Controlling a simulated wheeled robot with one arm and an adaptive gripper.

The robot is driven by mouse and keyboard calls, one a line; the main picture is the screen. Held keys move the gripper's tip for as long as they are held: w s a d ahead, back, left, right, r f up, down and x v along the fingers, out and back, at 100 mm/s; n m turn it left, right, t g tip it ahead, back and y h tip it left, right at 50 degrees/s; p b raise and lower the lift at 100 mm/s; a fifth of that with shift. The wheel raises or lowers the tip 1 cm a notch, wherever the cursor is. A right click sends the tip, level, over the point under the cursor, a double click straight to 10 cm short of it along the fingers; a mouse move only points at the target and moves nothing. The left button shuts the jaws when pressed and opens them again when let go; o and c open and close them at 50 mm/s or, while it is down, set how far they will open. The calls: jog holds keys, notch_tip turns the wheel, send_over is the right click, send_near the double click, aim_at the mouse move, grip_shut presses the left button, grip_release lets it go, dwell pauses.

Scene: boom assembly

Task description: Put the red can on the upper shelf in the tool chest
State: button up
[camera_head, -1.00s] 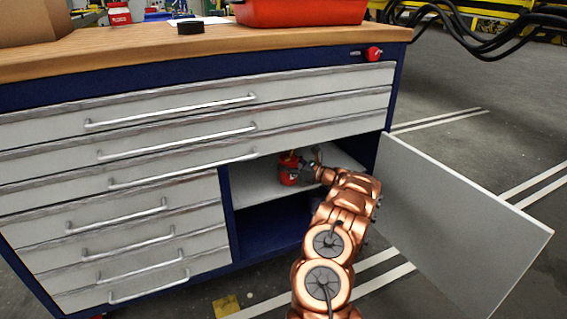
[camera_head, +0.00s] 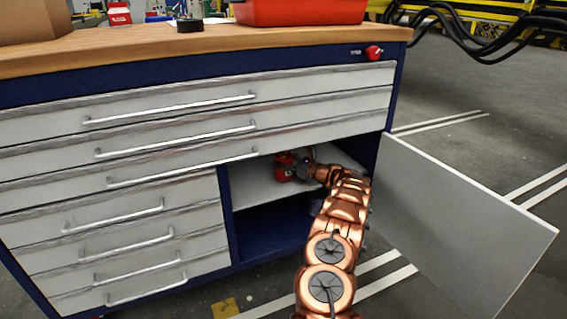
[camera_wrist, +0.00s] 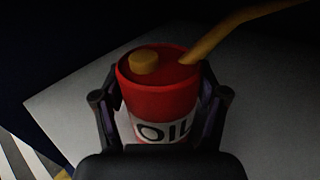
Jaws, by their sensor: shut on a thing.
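The red can (camera_head: 283,167) is inside the open cupboard of the tool chest (camera_head: 230,195), at the level of the upper shelf (camera_head: 258,190). In the wrist view the red can (camera_wrist: 158,90) shows a yellow cap, a yellow spout and a white "OIL" label. My gripper (camera_head: 298,168) reaches in from the right. In the wrist view the fingers of my gripper (camera_wrist: 160,112) stand on both sides of the can and are shut on it. The pale shelf (camera_wrist: 75,115) lies below the can. Whether the can's bottom touches the shelf is hidden.
The cupboard door (camera_head: 465,220) stands open to the right of my arm. Closed drawers (camera_head: 125,235) are left of the opening, and wide drawers are above it. The lower compartment (camera_head: 270,228) looks empty. A red bin (camera_head: 300,12) stands on the worktop.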

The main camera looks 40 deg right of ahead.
jog(key=o, duration=1.3)
jog(key=shift+f, duration=0.1)
jog(key=shift+o, duration=0.2)
jog(key=shift+s+r, duration=0.2)
jog(key=p+v, duration=0.3)
jog(key=v, duration=0.8)
jog(key=shift+s+d+f, duration=0.1)
jog(key=shift+s, duration=0.2)
